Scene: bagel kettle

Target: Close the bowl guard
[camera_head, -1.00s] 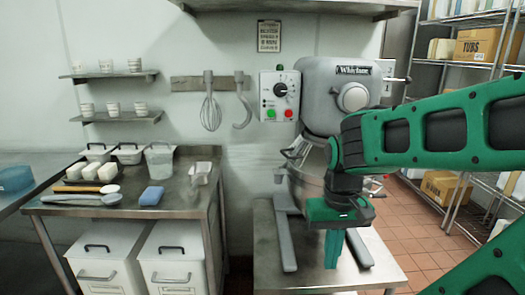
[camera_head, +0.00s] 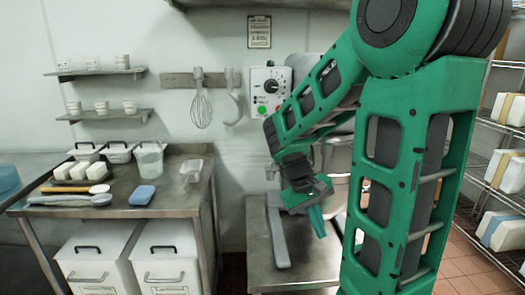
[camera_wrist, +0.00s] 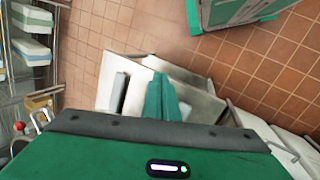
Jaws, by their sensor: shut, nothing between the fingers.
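The mixer stands on a low steel table, mostly hidden behind my arm in the head view. One of its grey legs (camera_head: 277,232) and a piece of its pale metal body (camera_head: 336,163) show. I cannot make out the bowl guard or tell its position. My gripper (camera_head: 317,221) is shut and empty, pointing down in front of the mixer, right of the visible leg. In the wrist view my shut green fingers (camera_wrist: 162,97) appear over the low steel table (camera_wrist: 198,86). Whether they touch anything is unclear.
A steel worktable (camera_head: 185,205) at left holds tubs, a blue sponge (camera_head: 142,195) and utensils. White bins (camera_head: 168,257) stand beneath. A whisk (camera_head: 201,104) and the control box (camera_head: 266,92) are on the wall. Shelving (camera_head: 500,150) stands right. Tiled floor (camera_wrist: 240,55) shows in the wrist view.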

